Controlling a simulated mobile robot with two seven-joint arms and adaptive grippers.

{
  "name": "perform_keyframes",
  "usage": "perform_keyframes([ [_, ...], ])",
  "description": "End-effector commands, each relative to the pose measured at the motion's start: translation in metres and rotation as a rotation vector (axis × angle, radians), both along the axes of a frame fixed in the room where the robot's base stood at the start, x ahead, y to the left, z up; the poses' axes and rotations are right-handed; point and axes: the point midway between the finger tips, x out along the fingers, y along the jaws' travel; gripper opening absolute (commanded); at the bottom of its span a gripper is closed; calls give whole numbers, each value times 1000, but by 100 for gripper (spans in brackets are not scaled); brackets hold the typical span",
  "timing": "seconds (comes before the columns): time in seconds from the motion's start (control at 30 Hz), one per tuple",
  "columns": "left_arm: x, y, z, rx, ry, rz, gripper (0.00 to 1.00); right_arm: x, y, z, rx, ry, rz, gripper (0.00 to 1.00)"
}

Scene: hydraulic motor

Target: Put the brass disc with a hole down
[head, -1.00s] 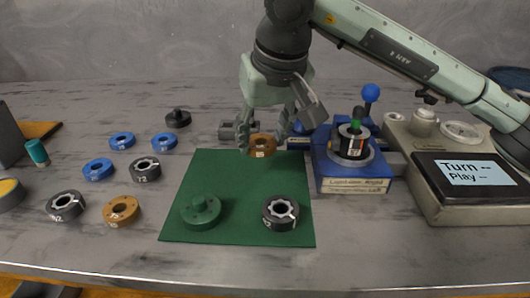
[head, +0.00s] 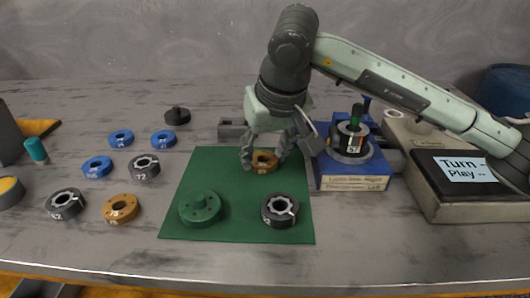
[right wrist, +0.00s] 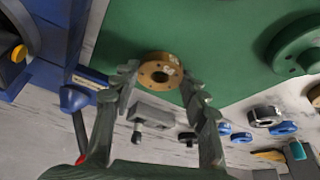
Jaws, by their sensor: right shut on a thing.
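The brass disc with a hole (head: 264,162) is low over or on the back part of the green mat (head: 240,185); I cannot tell if it touches the mat. My right gripper (head: 263,160) reaches down from above with its fingers on either side of the disc and is shut on it. In the right wrist view the brass disc (right wrist: 161,70) sits between the fingertips of my right gripper (right wrist: 160,78), its hole and small side holes visible. My left gripper is not in view.
A green flanged part (head: 200,208) and a dark ring (head: 280,211) lie on the mat's front half. Another brass disc (head: 121,209) and several blue and dark rings lie to the left. A blue test stand (head: 352,172) stands close on the right. The mat's middle is clear.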

Motion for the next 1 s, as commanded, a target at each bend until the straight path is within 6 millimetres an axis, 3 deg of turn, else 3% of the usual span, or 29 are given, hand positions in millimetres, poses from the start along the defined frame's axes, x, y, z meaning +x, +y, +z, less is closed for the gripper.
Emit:
perform_keyframes([
  [0.03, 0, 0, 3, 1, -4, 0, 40, 0, 0, 0, 0, 0, 0, 46],
  [0.2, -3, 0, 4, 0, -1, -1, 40, 0, 0, 0, 0, 0, -1, 65],
  [0.57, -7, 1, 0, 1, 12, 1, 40, 0, 0, 3, 0, 0, 0, 65],
  [0.63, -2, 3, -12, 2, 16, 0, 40, -1, 0, 7, 1, -2, 0, 65],
  [1.0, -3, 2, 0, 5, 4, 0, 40, -28, -12, 80, 1, -5, -2, 65],
])
